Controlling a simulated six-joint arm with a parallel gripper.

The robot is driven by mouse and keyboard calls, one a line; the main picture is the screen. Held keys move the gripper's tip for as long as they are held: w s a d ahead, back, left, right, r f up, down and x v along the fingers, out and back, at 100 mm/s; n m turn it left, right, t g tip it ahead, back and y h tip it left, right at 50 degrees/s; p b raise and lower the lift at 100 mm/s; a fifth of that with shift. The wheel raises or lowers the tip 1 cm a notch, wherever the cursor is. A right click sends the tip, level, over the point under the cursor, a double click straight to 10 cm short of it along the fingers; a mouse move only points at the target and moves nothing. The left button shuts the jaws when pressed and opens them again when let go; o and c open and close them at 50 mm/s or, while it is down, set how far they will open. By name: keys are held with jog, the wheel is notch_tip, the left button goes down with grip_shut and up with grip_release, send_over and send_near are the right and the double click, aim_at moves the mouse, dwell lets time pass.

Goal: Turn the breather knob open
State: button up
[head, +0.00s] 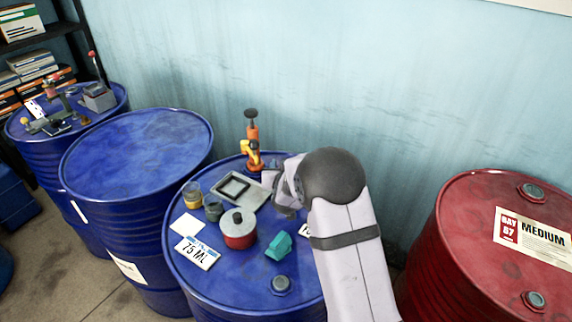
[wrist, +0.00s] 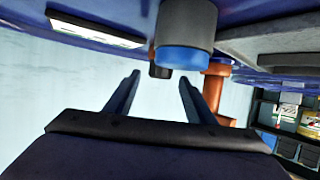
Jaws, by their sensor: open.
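In the wrist view the drum top lies along the upper edge, as if upside down, and my gripper's two fingers (wrist: 160,88) are apart with nothing held. A grey cylinder with a blue end (wrist: 185,42) projects from the drum top just beyond and above the fingers. A small dark piece (wrist: 160,70) shows beside it, between the finger lines. I cannot tell for sure which of these is the breather knob. My arm hides that spot in the head view.
An orange pump (head: 252,133) stands at the drum's back, also in the wrist view (wrist: 214,88). A tray (head: 262,203), red pot (head: 238,234), yellow jar (head: 192,195), grey jar (head: 213,208) and teal piece (head: 279,246) crowd the top. A red drum (head: 455,225) stands right.

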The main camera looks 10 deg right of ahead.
jog(key=shift+b+v, duration=0.35)
jog(key=shift+v, duration=1.6)
jog(key=shift+r, duration=0.1)
jog(key=shift+a+r, duration=0.1)
jog(key=shift+r, duration=0.1)
jog(key=s+r+g+y+p, duration=0.1)
jog(key=s+r+g+p, duration=0.3)
jog(key=s, duration=0.9)
jog(key=s+r+n+g+y+p, duration=0.1)
jog(key=s+r+g+p, duration=0.4)
jog(key=s+p, duration=0.4)
jog(key=s+r+n+g+p, duration=0.1)
jog(key=s+r+g+p, duration=0.3)
jog(key=s, duration=1.2)
jog(key=a+r+p, duration=0.1)
jog(key=p, duration=0.2)
jog(key=shift+s+r+y, duration=0.2)
jog(key=shift+s+y, duration=0.1)
jog(key=shift+y, duration=0.1)
